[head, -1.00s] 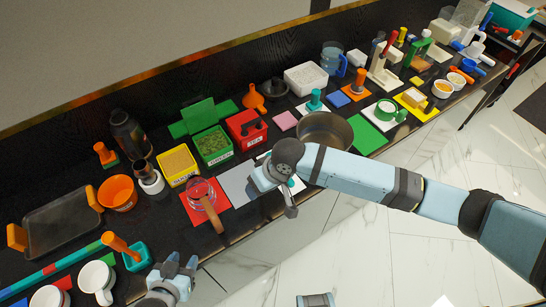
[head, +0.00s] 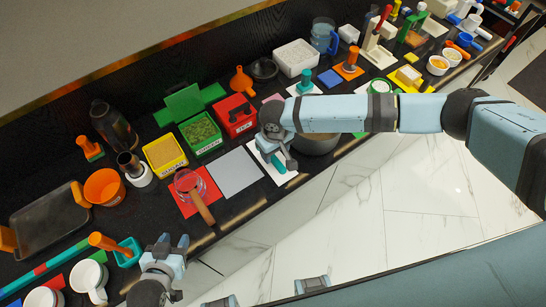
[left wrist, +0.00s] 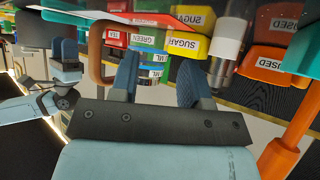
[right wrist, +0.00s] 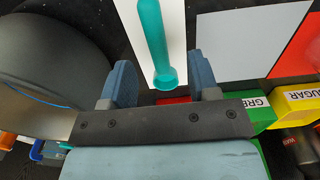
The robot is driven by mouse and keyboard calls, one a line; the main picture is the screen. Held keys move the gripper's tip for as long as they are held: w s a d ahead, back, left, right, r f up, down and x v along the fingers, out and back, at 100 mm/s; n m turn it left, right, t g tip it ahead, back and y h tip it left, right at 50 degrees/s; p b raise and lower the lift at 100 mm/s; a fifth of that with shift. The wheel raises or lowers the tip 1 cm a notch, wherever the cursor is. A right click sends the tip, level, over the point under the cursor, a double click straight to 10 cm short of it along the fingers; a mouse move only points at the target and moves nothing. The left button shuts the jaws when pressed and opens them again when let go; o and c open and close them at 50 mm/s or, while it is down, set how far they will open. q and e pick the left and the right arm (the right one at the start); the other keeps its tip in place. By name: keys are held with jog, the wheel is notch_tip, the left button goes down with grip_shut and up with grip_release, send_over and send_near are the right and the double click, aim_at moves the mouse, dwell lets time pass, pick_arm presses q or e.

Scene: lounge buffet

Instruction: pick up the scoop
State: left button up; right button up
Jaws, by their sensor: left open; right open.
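The scoop appears to be the teal long-handled thing on a white mat; it shows in the right wrist view (right wrist: 154,40), its rounded end (right wrist: 166,80) lying between my fingertips. In the head view only part of the scoop (head: 278,164) shows beneath my right gripper (head: 280,152). My right gripper (right wrist: 163,80) is open over it, and I cannot tell whether a finger touches it. My left gripper (head: 173,242) is open and empty near the front edge, below the red mat; its fingers also show in the left wrist view (left wrist: 157,75).
A grey mat (head: 235,172) and a red mat (head: 205,182) with a wooden-handled glass pot (head: 188,183) lie left of the scoop. A steel pot (head: 317,143) stands close on its right, partly under my right arm. Labelled bins (head: 163,153) stand behind.

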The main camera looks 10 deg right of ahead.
aim_at(275, 159)
jog(key=shift+w+d+f+p, duration=0.1)
jog(key=shift+w+f+p, duration=0.1)
jog(key=shift+f, duration=1.15)
jog(key=shift+w+d+f+p, duration=0.1)
jog(key=shift+w+f+p, duration=0.1)
jog(key=shift+f, duration=1.15)
jog(key=c, duration=1)
jog(key=shift+r, duration=0.1)
notch_tip(275, 159, up, 20)
jog(key=shift+b, duration=0.65)
